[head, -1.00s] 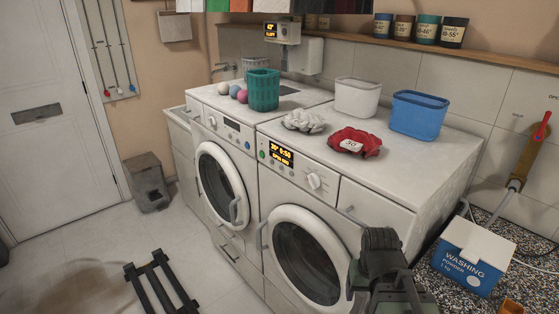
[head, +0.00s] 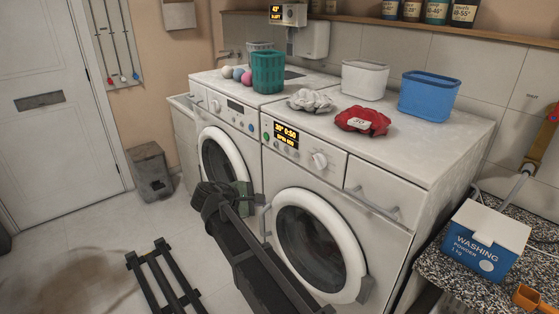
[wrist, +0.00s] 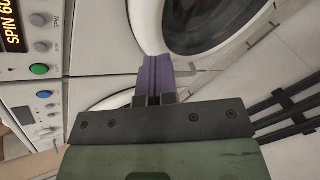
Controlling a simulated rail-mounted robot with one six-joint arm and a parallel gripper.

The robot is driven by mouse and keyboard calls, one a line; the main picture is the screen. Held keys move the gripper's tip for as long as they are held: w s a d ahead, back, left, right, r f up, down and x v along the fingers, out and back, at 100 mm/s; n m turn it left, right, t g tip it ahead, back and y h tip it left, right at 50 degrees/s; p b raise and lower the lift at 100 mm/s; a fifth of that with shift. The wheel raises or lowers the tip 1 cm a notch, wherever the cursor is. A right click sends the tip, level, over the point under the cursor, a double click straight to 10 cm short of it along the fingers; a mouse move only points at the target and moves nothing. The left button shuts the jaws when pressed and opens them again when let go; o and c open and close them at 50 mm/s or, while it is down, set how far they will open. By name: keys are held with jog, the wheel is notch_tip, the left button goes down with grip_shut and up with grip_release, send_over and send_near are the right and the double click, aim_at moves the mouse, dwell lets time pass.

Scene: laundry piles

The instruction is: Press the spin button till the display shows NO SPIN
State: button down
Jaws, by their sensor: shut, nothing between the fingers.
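The right washing machine's amber display (head: 286,135) shows two lines, the lower starting with SPIN. In the wrist view the display (wrist: 12,27) is turned sideways and cut off at the left edge, reading SPIN 60 with the end out of frame. In the head view my gripper (head: 228,196) is in front of the left machine's door, below the panels.
A round knob (head: 320,161) sits right of the display. A drawer handle (head: 376,205) and the right machine's door (head: 345,240) stick out. The washing powder box (head: 484,240) is at right.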

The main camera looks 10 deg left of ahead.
aim_at(285, 149)
jog(key=w+a+r+n+t+h, duration=0.3)
jog(key=w+a+r+n+t, duration=0.2)
jog(key=r+n, duration=0.3)
jog(key=shift+w+r+n+h, duration=0.15)
jog(key=shift+n+h, duration=0.15)
jog(key=shift+n, duration=0.8)
jog(key=x, duration=1.4)
jog(key=shift+d, duration=0.1)
jog(key=shift+w+d, duration=0.3)
jog(key=shift+w, duration=0.2)
